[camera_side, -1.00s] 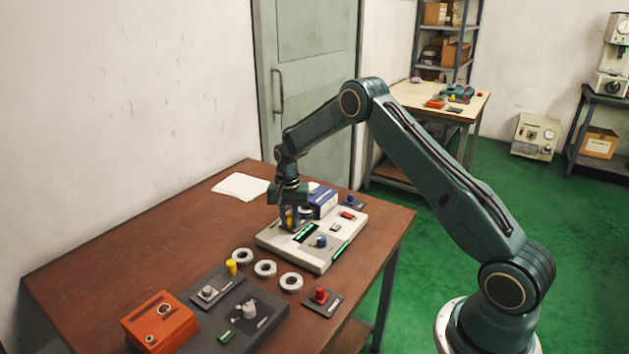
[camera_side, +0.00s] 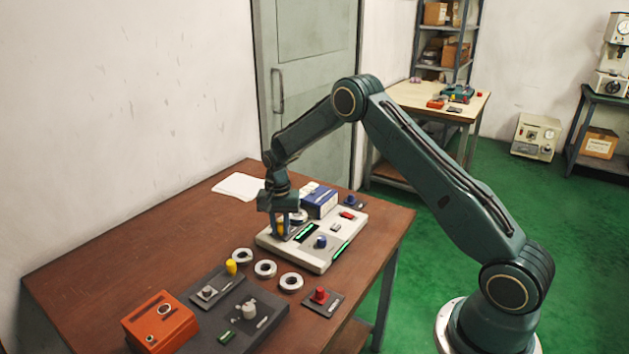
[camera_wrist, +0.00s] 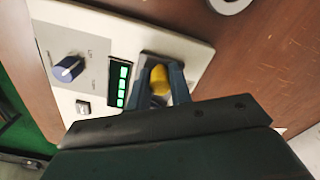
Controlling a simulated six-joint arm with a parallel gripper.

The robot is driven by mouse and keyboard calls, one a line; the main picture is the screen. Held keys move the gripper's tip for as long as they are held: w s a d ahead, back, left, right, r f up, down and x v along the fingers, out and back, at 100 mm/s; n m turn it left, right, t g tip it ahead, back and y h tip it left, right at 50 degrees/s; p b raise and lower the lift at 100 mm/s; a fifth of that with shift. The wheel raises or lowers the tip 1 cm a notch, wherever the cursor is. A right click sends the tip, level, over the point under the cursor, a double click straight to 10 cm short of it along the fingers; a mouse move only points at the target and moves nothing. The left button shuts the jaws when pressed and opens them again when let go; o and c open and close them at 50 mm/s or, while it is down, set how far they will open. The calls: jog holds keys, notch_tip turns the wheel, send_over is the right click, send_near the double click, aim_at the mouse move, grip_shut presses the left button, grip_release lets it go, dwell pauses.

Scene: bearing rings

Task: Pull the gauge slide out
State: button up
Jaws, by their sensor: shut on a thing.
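My gripper (camera_side: 281,226) is at the left end of a pale gauge panel (camera_side: 318,262) on the brown table. In the wrist view, my gripper (camera_wrist: 162,84) has its two fingers on either side of a yellow knob (camera_wrist: 160,86) and is shut on it. The knob sits over a dark slot or recess beside the green lit display (camera_wrist: 122,85). The panel also carries a blue knob (camera_side: 320,241) and a red button (camera_side: 347,215). How far the slide under the yellow knob stands out is hidden by my gripper.
Several white rings (camera_side: 265,269) lie in front of the panel. A blue-and-white box (camera_side: 318,200) stands behind it. A dark fixture plate (camera_side: 262,325) with an upright yellow piece (camera_side: 231,266) near it and an orange box (camera_side: 160,321) are at the near left. The table's left side is clear.

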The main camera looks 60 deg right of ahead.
jog(key=shift+w+a+r, duration=0.1)
jog(key=shift+a, duration=1.4)
jog(key=shift+o, duration=0.2)
jog(key=shift+a, duration=0.4)
jog(key=o, duration=0.6)
jog(key=shift+o, duration=0.2)
jog(key=shift+d, duration=0.1)
